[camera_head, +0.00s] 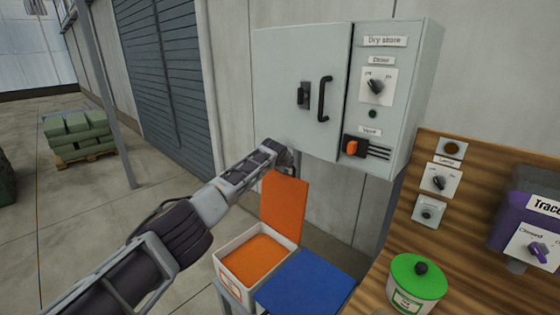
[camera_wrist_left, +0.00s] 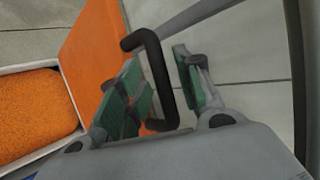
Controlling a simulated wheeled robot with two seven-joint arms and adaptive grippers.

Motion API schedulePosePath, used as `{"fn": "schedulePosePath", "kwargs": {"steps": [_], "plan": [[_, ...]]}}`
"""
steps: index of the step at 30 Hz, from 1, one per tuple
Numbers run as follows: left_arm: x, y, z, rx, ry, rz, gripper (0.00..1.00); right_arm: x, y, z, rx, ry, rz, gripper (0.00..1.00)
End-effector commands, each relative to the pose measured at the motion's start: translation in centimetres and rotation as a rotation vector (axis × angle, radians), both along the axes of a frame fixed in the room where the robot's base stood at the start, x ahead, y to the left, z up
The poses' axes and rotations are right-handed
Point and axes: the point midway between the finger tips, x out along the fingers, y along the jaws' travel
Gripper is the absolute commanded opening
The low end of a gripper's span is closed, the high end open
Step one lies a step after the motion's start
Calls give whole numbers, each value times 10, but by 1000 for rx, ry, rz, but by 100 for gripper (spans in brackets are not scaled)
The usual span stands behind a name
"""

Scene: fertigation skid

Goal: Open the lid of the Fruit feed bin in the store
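A white bin (camera_head: 268,279) stands low in front of the wall, filled to near its rim with orange granules (camera_head: 250,259). Its label is too small to read. Its orange lid (camera_head: 284,208) stands raised at the bin's back; the lid also shows in the left wrist view (camera_wrist_left: 92,50). A black bar handle (camera_wrist_left: 157,75) projects from the lid. My left gripper (camera_wrist_left: 160,90) is at the raised lid, with its green pads apart on either side of the handle bar and gaps showing. In the head view my left gripper (camera_head: 282,153) is partly hidden by its arm. My right gripper is out of view.
A blue lid (camera_head: 305,283) lies flat right beside the bin. A grey Dry store cabinet (camera_head: 300,80) hangs above. A wooden panel (camera_head: 450,235) with switches and a green-lidded tub (camera_head: 416,282) are at right.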

Motion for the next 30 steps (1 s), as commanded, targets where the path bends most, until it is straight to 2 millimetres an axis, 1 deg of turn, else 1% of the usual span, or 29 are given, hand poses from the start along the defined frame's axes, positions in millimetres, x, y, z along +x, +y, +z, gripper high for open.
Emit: {"fn": "schedulePosePath", "kwargs": {"steps": [17, 30], "plan": [[-12, 2, 10, -1, -1, -1, 35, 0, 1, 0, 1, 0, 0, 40], [-27, 4, 20, 0, -1, 0, 35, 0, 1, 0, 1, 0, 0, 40]]}}
